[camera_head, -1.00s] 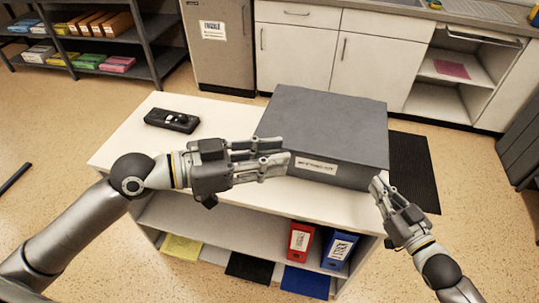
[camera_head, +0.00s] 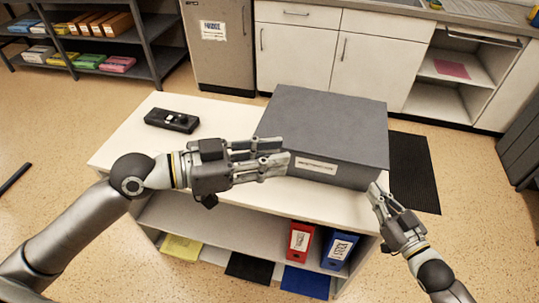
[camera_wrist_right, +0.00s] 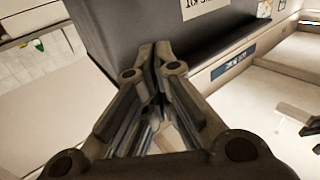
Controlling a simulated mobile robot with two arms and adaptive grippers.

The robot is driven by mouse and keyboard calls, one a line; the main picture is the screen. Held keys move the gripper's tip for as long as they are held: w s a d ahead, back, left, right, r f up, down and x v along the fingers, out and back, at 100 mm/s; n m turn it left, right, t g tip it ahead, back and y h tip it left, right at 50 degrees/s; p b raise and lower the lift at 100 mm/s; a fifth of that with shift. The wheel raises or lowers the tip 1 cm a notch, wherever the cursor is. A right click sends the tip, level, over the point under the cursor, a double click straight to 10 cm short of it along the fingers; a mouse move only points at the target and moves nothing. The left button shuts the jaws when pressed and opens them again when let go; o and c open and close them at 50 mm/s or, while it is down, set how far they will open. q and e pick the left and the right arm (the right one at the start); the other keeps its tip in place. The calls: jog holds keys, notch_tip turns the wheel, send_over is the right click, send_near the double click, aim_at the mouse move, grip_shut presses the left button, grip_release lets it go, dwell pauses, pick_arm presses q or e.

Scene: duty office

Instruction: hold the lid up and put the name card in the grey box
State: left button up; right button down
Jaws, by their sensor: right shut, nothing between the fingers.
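The grey box (camera_head: 330,118) stands at the right end of the white cabinet top, its lid down. A white label (camera_head: 316,165) is on its front. My left gripper (camera_head: 286,151) is open in front of the box's left part, its fingertips close to the front face; I cannot tell whether they touch it. My right gripper (camera_head: 374,188) is shut and empty near the box's front right corner. In the right wrist view its fingertips (camera_wrist_right: 155,52) meet in front of the dark box wall (camera_wrist_right: 125,35). I cannot make out a name card in either view.
A black device (camera_head: 172,120) lies on the left part of the white cabinet top (camera_head: 120,150). A red binder (camera_head: 300,241) and a blue binder (camera_head: 338,249) stand on the shelf below. The top between device and box is partly clear.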

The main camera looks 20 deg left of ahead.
jog(key=s, duration=0.9)
dwell(0.5)
dwell(0.4)
